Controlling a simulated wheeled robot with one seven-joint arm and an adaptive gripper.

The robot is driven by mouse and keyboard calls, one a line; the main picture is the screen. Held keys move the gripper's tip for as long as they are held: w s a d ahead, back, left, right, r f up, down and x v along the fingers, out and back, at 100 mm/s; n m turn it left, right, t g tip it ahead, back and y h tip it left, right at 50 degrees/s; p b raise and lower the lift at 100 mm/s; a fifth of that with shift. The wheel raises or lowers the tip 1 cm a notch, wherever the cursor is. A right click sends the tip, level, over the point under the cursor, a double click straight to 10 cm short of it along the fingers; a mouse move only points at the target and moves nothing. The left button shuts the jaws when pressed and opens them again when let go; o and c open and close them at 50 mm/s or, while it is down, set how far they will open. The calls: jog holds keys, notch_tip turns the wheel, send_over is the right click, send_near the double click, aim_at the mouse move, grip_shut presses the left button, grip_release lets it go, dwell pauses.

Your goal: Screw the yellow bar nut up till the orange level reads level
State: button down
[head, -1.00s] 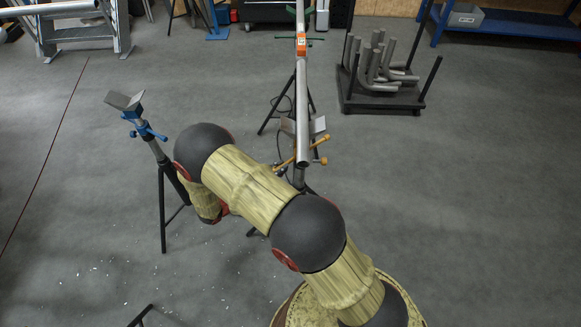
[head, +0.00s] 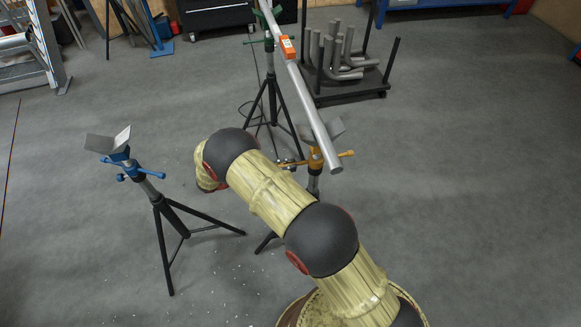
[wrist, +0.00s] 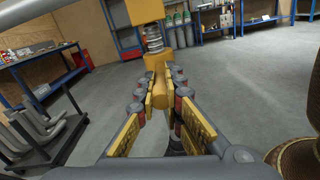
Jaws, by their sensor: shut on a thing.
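The yellow bar nut (head: 346,154) sits on the yellow stand under the near end of the grey pipe (head: 314,113); one bar sticks out to the right. In the wrist view, my gripper (wrist: 163,74) is shut on a yellow bar of the nut (wrist: 159,92), with the pads on either side of it. A silver threaded screw (wrist: 153,40) rises above the nut to a yellow block. The orange level (head: 287,47) lies on the pipe farther back; its reading is too small to make out. In the head view, my arm hides most of my gripper.
A blue stand (head: 122,160) with an empty V head is at the left. A green stand (head: 268,78) bears the pipe farther back. A dark cart of bent pipes (head: 350,85) stands behind at the right. The floor at the right is clear.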

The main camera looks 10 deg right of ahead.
jog(key=shift+w+f+g, duration=0.1)
jog(key=shift+w+g, duration=0.1)
jog(key=shift+g, duration=0.3)
jog(key=c, duration=2)
grip_release()
jog(key=shift+o, duration=0.6)
jog(key=a, duration=1.2)
jog(key=shift+w, duration=0.25)
